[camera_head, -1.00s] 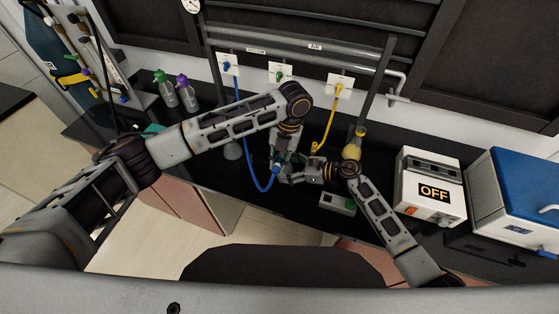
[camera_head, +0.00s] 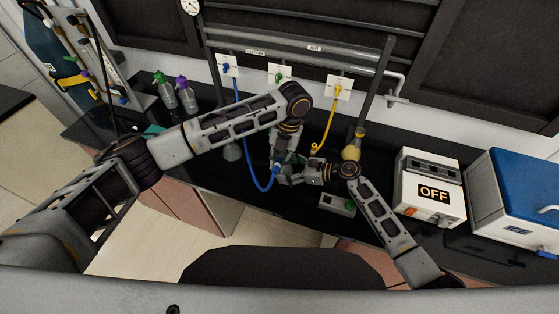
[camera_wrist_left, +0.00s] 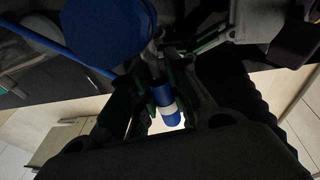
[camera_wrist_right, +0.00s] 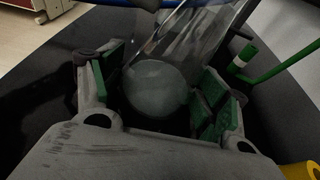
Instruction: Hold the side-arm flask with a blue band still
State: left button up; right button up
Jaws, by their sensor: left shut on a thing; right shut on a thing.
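The side-arm flask is clear glass (camera_wrist_right: 172,75) with a pale round base and a blue band along the top edge of the right wrist view. It stands between the green-padded fingers of my right gripper (camera_wrist_right: 165,98), which is shut on it. A blue hose end with a white ring (camera_wrist_left: 165,105) sits between the fingers of my left gripper (camera_wrist_left: 160,90), which is shut on it. A blue disc, probably the flask's top, shows beside it. In the head view my left gripper (camera_head: 279,170) and right gripper (camera_head: 299,179) meet and largely hide the flask.
The blue hose (camera_head: 251,170) hangs from a wall outlet. A yellow hose (camera_head: 327,135) and a yellow-topped flask (camera_head: 352,145) are to the right. Bottles (camera_head: 165,90), a box marked OFF (camera_head: 431,188) and an ICE box (camera_head: 515,205) stand on the black bench.

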pick_arm(q)
jog(key=shift+w+d+f, duration=0.1)
jog(key=shift+w, duration=0.4)
dwell(0.8)
jog(key=o, duration=0.9)
jog(key=shift+v, duration=6)
